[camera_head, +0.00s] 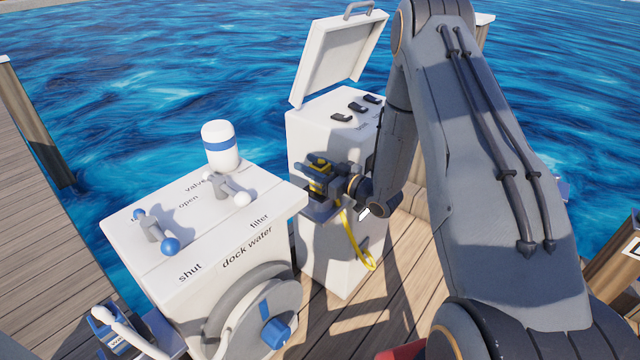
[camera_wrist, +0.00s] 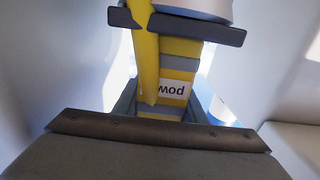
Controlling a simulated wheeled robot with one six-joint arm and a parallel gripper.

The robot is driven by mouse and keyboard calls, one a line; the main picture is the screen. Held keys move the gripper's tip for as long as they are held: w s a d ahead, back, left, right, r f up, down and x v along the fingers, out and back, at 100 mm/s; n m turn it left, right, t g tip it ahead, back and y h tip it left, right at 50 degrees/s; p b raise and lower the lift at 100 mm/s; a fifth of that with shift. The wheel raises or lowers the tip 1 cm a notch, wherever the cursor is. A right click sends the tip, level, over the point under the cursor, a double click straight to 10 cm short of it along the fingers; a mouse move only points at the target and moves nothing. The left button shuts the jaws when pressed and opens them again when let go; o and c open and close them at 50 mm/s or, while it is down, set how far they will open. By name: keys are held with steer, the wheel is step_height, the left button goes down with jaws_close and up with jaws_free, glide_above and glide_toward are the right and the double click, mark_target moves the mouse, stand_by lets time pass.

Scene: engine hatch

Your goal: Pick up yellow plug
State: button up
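The yellow plug (camera_head: 319,178) is a banded yellow block at the side of the white cabinet, partly covered by my gripper. My gripper (camera_head: 325,180) is at the plug. In the wrist view its dark finger pads (camera_wrist: 170,80) stand wide apart, one above and one below, with the plug seen between them. The lower end of the plug is hidden by a grey holder and the lower finger.
The white cabinet (camera_head: 345,262) has a raised lid (camera_head: 340,58) and black switches on top. A white dock-water box (camera_head: 225,215) with valve levers, a white bottle (camera_head: 220,147) and a hose reel (camera_head: 262,318) stands to the left. Water lies behind the dock.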

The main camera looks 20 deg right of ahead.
jaws_close()
steer(key=shift+r, duration=0.15)
step_height(320, 180, up, 25)
steer(key=p, duration=0.5)
steer(key=shift+r, duration=0.15)
stand_by(1.3)
